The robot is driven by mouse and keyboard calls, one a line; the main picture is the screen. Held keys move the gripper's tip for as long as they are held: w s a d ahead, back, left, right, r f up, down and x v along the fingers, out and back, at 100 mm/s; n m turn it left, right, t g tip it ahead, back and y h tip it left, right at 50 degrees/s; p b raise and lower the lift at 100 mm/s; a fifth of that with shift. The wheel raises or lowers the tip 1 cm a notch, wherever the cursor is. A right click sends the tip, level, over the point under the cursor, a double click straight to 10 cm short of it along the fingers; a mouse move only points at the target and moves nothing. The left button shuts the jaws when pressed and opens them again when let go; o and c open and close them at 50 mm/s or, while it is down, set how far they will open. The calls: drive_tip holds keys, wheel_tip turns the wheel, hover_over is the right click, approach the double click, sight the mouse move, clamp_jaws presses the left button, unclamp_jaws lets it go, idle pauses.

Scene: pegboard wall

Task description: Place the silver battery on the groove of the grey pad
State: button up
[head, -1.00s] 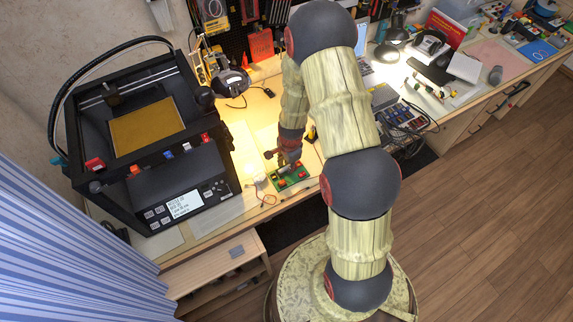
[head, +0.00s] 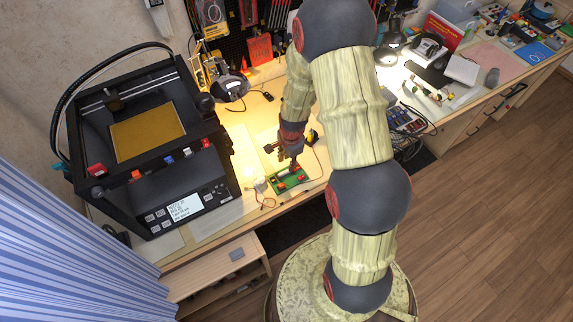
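My gripper (head: 288,159) points down just above a small green board (head: 291,184) with red parts, near the table's front edge. A small pale, silvery piece (head: 287,172) shows at the board's upper edge, just below the gripper. It may be the silver battery, but it is too small to be sure. I cannot tell whether the fingers touch it or hold it. I cannot make out a grey pad with a groove. The fingers are small and dark, and their opening is not clear.
A black 3D printer (head: 150,140) stands left of the board. A small whitish round part (head: 260,184) with thin wires sits beside the board. Several colored items (head: 405,118) lie right of my arm. The wooden tabletop (head: 245,140) behind the board is mostly clear.

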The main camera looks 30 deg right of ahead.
drive_tip(key=shift+r, duration=0.9)
drive_tip(key=s+a+r+n+t, duration=0.1)
drive_tip(key=a+r+n, duration=0.25)
drive_tip(key=r, duration=0.75)
drive_tip(key=s+a+r+n+t, duration=0.1)
drive_tip(key=s+a+r+n, duration=0.3)
drive_tip(key=r, duration=0.8)
drive_tip(key=s+a+r+n+t, duration=0.2)
drive_tip(key=s+a+r+n, duration=0.1)
drive_tip(key=s+r+n, duration=0.7)
drive_tip(key=s+r, duration=0.4)
drive_tip(key=r, duration=0.1)
drive_tip(key=shift+s+a, duration=0.2)
drive_tip(key=shift+a, duration=0.2)
drive_tip(key=shift+o, duration=0.3)
